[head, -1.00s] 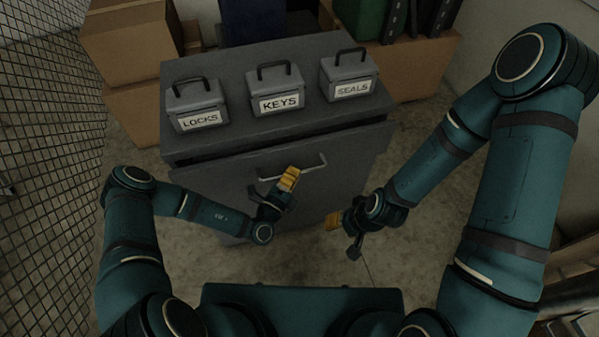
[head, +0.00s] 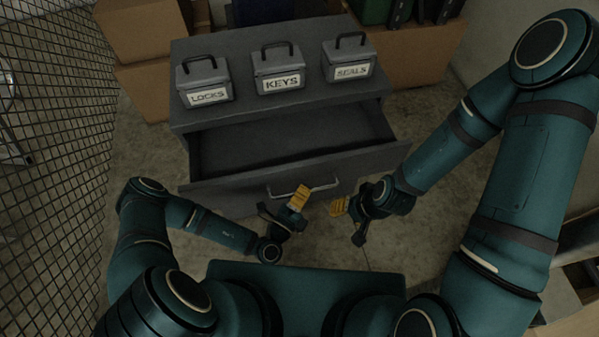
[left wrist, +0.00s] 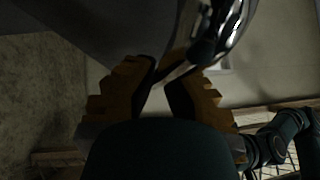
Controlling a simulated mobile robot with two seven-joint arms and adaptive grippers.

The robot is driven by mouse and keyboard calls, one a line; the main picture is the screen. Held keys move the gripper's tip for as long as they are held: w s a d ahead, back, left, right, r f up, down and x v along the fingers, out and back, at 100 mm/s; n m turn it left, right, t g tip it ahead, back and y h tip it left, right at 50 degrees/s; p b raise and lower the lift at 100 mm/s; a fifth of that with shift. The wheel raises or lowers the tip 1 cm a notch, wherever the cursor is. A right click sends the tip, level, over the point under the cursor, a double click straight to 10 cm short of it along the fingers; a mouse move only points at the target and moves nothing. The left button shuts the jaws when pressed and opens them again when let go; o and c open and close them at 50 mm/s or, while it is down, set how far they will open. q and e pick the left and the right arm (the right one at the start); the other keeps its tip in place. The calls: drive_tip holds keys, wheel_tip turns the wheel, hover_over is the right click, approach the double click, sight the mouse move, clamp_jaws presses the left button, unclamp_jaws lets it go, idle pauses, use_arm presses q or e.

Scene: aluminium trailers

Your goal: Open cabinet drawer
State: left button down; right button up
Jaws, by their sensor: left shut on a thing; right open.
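The dark grey cabinet (head: 280,48) stands in front of me. Its top drawer (head: 235,193) is pulled well out, and the inside that shows looks empty. The drawer's light metal bar handle (head: 325,188) is on its front. My left gripper (head: 299,197), with yellow fingers, is at the handle and shut on it. In the left wrist view the yellow fingers (left wrist: 160,88) close around a thin bar beside the dark drawer front. My right gripper (head: 340,206) is open and empty, just right of the handle and apart from it.
Three grey boxes stand on the cabinet top, labelled LOCKS (head: 204,80), KEYS (head: 278,70) and SEALS (head: 348,58). Cardboard boxes (head: 140,32) are stacked at the back left. A wire mesh fence (head: 60,120) runs along the left. Bare floor (head: 430,225) shows at the right.

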use_arm(q)
drive_tip(key=shift+s+d+r, duration=0.1)
drive_tip(key=shift+s+d, duration=0.25)
drive_tip(key=shift+s, duration=0.5)
drive_tip(key=shift+s+d, duration=0.35)
drive_tip(key=shift+s, duration=0.45)
drive_tip(key=c, duration=1)
unclamp_jaws()
drive_tip(key=v, duration=1.2)
